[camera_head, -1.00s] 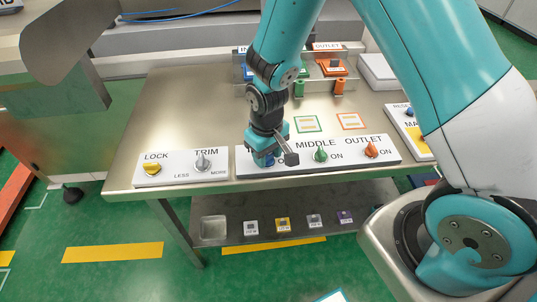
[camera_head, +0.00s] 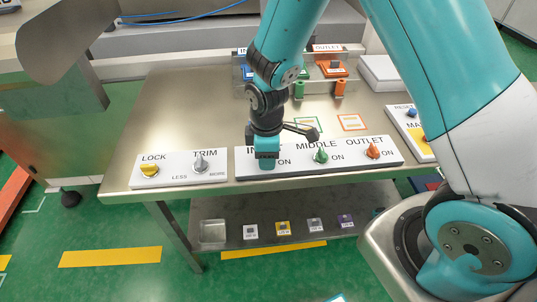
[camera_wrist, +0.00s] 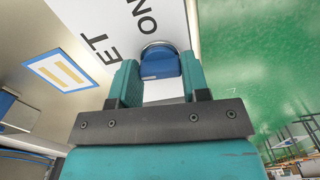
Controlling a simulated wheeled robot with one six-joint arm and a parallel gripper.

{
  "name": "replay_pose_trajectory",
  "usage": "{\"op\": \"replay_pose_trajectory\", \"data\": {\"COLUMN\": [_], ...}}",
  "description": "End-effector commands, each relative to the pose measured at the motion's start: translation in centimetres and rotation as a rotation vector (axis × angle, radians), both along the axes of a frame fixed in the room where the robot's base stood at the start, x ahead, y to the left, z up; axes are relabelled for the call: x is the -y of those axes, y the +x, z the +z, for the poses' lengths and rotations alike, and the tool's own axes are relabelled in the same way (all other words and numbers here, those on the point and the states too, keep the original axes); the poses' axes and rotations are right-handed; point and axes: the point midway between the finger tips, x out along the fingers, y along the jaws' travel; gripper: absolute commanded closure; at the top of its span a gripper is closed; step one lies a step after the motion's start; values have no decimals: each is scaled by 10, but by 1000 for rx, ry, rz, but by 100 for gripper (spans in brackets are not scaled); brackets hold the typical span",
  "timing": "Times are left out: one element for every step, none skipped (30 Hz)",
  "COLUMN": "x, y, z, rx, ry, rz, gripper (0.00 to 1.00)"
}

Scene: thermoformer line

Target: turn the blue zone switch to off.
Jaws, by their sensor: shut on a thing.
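The blue zone switch is a round blue knob (camera_wrist: 160,62) on the white switch panel (camera_head: 340,168). In the wrist view it sits between the two teal fingers of my gripper (camera_wrist: 159,76), which are shut on it. In the head view my gripper (camera_head: 266,160) points down at the panel's left end and hides the knob. The INLET lettering is partly covered there. An ON mark shows just right of the gripper, and the wrist view shows "ET" and "ON" beside the knob.
The green MIDDLE knob (camera_head: 321,155) and orange OUTLET knob (camera_head: 373,151) stand to the right on the same panel. A separate panel with the yellow LOCK knob (camera_head: 150,170) and grey TRIM knob (camera_head: 201,163) is to the left. The steel table (camera_head: 180,110) is bare behind it.

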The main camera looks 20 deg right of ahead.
Motion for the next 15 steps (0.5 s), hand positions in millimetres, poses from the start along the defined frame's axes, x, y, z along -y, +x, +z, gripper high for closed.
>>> {"op": "replay_pose_trajectory", "data": {"x": [-1,-1,-1,-1,-1,-1,-1,-1,-1,-1,-1,-1,-1,-1,-1], "y": [-1,-1,-1,0,-1,-1,-1,-1,-1,-1,-1,-1,-1,-1,-1], "z": [0,0,0,0,0,0,0,0,0,0,0,0,0,0,0], "rx": [-1,-1,-1,-1,-1,-1,-1,-1,-1,-2,-2,-2,-2,-2,-2], "ry": [2,2,2,2,2,3,3,3,3,3,3,3,3,3,3], "rz": [24,38,55,66,75,88,95,101,109,114,118,122,124,126,127], "gripper": [81,81,81,81,81,81,81,81,81,81,81,81,81,81,81]}}
